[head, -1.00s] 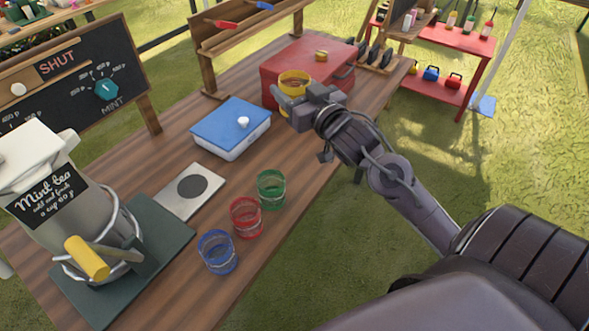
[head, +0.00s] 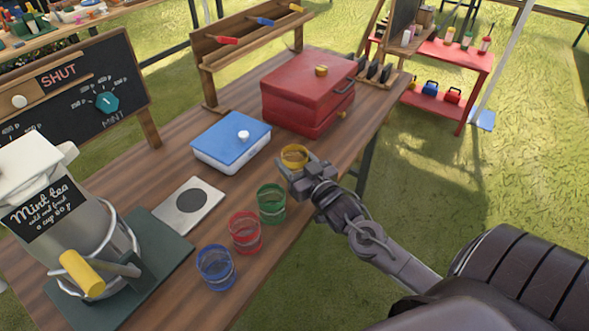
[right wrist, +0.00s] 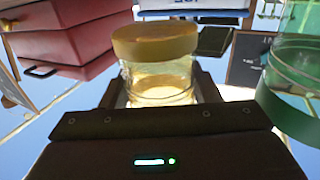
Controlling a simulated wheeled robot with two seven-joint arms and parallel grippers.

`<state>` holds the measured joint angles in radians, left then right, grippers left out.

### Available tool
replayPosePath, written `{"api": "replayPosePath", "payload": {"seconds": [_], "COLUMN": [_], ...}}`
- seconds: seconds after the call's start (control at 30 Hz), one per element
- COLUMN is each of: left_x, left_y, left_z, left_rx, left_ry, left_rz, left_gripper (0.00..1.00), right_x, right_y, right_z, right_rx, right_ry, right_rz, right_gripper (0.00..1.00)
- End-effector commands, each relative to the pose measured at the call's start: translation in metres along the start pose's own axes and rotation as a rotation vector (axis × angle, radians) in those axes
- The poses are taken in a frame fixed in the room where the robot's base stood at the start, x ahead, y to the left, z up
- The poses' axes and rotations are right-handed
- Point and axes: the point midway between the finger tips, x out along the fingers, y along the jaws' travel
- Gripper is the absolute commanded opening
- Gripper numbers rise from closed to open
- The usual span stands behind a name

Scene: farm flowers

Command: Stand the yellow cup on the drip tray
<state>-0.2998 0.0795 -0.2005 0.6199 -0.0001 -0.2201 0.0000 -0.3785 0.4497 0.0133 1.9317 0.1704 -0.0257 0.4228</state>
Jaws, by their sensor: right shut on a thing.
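The yellow cup (head: 294,155) is in my right gripper (head: 297,168), which is shut on it. It looks roughly upright, near the table's front edge, behind and right of the green cup. Its yellow band and clear wall show between the fingers in the right wrist view (right wrist: 156,70). A dark green base (head: 168,262) lies under the mint tea urn (head: 70,215). A grey plate with a dark disc (head: 205,212) lies beside it; I cannot tell which one is the drip tray. Both look free of cups. My left gripper is out of view.
Green (head: 271,204), red (head: 245,232) and blue (head: 215,267) cups stand in a row along the front edge. A blue-lidded box (head: 231,137) and a red chest (head: 305,90) stand farther back. The urn has a yellow-handled lever (head: 82,273).

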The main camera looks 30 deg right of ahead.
Motion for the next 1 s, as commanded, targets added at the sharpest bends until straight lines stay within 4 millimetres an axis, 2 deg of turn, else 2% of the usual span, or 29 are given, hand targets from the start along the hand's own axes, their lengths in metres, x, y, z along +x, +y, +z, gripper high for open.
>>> {"api": "replayPosePath", "payload": {"seconds": [0.1,0.23,0.63,0.67,0.8,1.0], "left_x": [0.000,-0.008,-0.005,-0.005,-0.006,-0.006], "left_y": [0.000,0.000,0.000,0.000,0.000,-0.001], "left_z": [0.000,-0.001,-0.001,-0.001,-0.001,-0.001], "left_rx": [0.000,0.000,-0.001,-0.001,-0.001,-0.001], "left_ry": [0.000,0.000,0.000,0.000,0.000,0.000], "left_rz": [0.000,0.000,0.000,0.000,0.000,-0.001], "left_gripper": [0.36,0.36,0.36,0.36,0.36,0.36], "right_x": [0.000,0.000,0.000,0.000,0.000,0.000], "right_y": [0.000,0.000,0.000,0.000,0.000,0.000], "right_z": [0.019,0.029,0.035,0.035,0.034,0.034], "right_rx": [0.001,0.001,0.000,0.000,0.000,0.000], "right_ry": [-0.002,-0.002,-0.001,-0.001,-0.001,-0.001], "right_rz": [0.001,0.000,-0.001,-0.001,-0.001,-0.001], "right_gripper": [0.33,0.33,0.33,0.58,0.77,0.78]}}
